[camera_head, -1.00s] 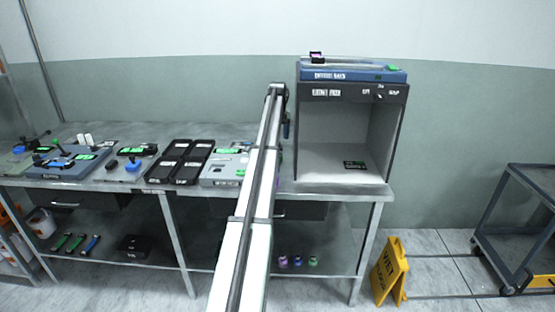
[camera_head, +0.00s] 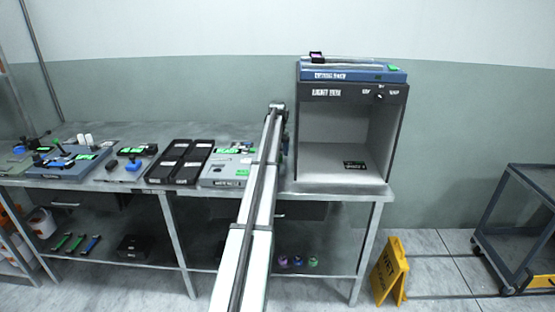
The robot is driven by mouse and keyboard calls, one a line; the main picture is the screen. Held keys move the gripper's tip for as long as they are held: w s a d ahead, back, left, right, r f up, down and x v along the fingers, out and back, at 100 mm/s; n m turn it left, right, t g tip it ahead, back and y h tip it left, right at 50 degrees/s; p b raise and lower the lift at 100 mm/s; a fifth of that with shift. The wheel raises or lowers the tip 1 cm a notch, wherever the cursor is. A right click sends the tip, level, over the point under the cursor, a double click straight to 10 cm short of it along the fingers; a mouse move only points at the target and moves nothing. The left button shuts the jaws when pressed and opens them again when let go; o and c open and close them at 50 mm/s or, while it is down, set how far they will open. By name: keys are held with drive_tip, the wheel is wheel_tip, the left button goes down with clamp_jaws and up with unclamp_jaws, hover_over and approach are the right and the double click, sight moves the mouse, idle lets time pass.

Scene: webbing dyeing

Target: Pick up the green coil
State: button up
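A small green coil (camera_head: 313,261) sits on the lower shelf under the bench, right of my arm. It is the rightmost in a short row, with a blue-grey coil (camera_head: 298,261) and a purple coil (camera_head: 283,261) to its left. My arm rises from the bottom middle of the view to a bend above the bench, well above the coils. A dark link shows just behind and right of the bend. My gripper cannot be made out; the arm hides what lies behind it.
A light booth (camera_head: 399,140) stands on the bench at right. Black trays (camera_head: 165,163) and several devices cover the bench at left. Bench legs and the bench top (camera_head: 340,192) frame the lower shelf (camera_head: 335,270). A yellow wet-floor sign (camera_head: 391,273) and a cart (camera_head: 515,215) stand at right.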

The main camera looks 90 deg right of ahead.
drive_tip(key=shift+c, duration=0.4)
drive_tip(key=c, duration=1)
drive_tip(key=shift+r, duration=0.1)
drive_tip(key=shift+c, duration=0.2)
